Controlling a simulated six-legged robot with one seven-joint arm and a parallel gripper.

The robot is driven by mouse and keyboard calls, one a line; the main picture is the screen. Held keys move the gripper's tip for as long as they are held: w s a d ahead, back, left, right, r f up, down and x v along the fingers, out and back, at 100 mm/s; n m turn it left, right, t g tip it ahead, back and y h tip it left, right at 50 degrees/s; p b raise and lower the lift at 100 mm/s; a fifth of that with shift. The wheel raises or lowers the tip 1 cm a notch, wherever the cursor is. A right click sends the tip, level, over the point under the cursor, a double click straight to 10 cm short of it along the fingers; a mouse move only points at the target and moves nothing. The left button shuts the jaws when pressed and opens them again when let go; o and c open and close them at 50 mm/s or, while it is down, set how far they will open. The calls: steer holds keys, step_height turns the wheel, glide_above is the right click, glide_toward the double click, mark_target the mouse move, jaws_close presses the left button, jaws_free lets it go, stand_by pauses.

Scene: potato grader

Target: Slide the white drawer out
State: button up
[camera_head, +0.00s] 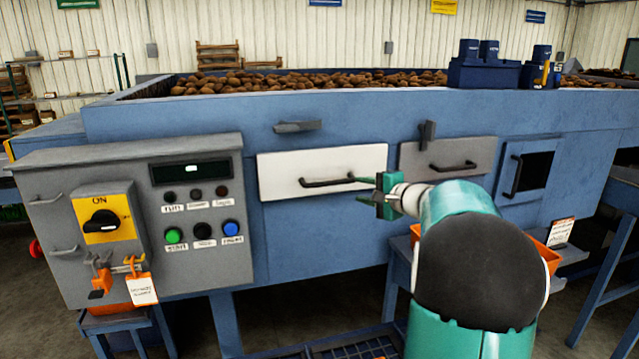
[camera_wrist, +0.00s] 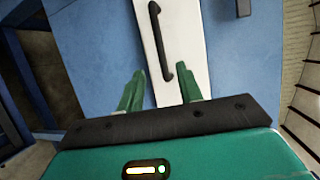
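The white drawer (camera_head: 280,176) is a flat white front set in the blue machine, and it looks flush with the panel. Its dark bar handle (camera_head: 325,183) lies level across the front. In the wrist view the white drawer (camera_wrist: 185,40) shows turned, with the handle (camera_wrist: 158,40) running up the picture. My gripper (camera_head: 366,188) is in front of the drawer's right end, near the handle's right end. In the wrist view the gripper (camera_wrist: 162,85) has its two green fingers apart, with the handle's lower end between or just beyond their tips. I cannot tell whether they touch it.
A grey drawer (camera_head: 447,155) with a dark handle sits to the right, below a dark latch (camera_head: 427,133). A grey control panel (camera_head: 140,220) with a yellow ON switch (camera_head: 104,219) juts out at left. An orange bin (camera_head: 545,255) is partly hidden behind my arm.

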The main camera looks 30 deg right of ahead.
mark_target(333, 184)
steer(key=x, duration=1.3)
steer(key=shift+w+a+f, duration=0.1)
steer(key=shift+w, duration=0.15)
jaws_close()
